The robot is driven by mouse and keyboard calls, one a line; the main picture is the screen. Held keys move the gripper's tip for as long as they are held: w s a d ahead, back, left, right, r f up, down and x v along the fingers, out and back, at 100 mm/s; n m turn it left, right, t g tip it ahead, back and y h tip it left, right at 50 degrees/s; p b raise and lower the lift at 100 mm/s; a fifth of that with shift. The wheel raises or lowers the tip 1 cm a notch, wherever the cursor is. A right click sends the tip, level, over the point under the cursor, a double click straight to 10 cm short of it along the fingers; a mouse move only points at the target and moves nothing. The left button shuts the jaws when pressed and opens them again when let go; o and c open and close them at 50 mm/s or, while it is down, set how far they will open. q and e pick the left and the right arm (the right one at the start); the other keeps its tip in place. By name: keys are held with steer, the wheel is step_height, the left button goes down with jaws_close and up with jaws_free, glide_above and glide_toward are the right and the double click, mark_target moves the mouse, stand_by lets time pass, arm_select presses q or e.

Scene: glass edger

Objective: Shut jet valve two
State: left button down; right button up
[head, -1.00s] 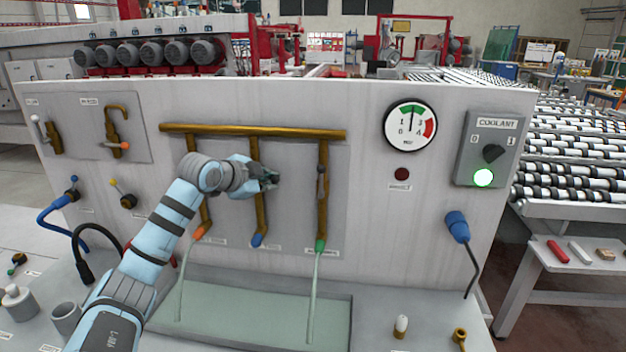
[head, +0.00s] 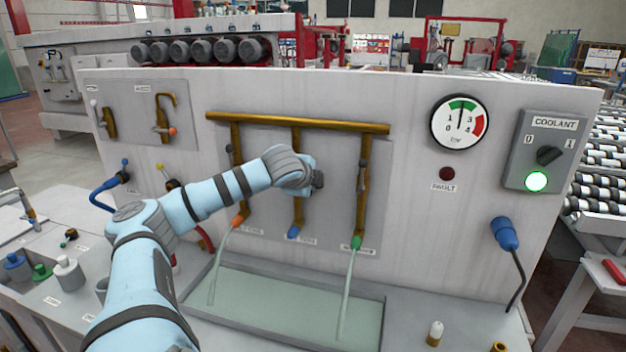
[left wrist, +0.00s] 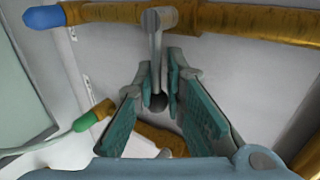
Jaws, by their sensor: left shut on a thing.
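The middle brass pipe (head: 297,150) with the blue nozzle (head: 293,232) is the second of three hanging from a manifold. My left gripper (head: 318,181) is at its right side. In the left wrist view the left gripper (left wrist: 160,90) is shut on the grey valve lever (left wrist: 155,45), whose ball end sits between the fingers. The lever stands crosswise to its pipe (left wrist: 220,18), pointing toward the green-nozzle pipe. No stream shows from the blue nozzle. Streams run from the orange nozzle (head: 238,222) and green nozzle (head: 356,243). My right gripper is not in view.
The left lever (head: 230,148) and right lever (head: 364,168) lie along their pipes. A basin (head: 285,300) is below. The pressure gauge (head: 459,123) needle stands in green. The coolant lamp (head: 536,181) glows green; the fault lamp (head: 447,174) is dark.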

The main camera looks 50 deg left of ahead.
arm_select(q)
steer(key=shift+s+d+f, duration=0.1)
steer(key=shift+d+f, duration=0.05)
steer(key=shift+f, duration=0.25)
steer(key=c, duration=1.5)
jaws_free()
steer(key=shift+r, duration=0.1)
steer(key=shift+r, duration=0.15)
steer(key=shift+r, duration=0.3)
step_height(320, 180, up, 8)
steer(key=shift+r, duration=0.65)
steer(key=shift+c, duration=0.2)
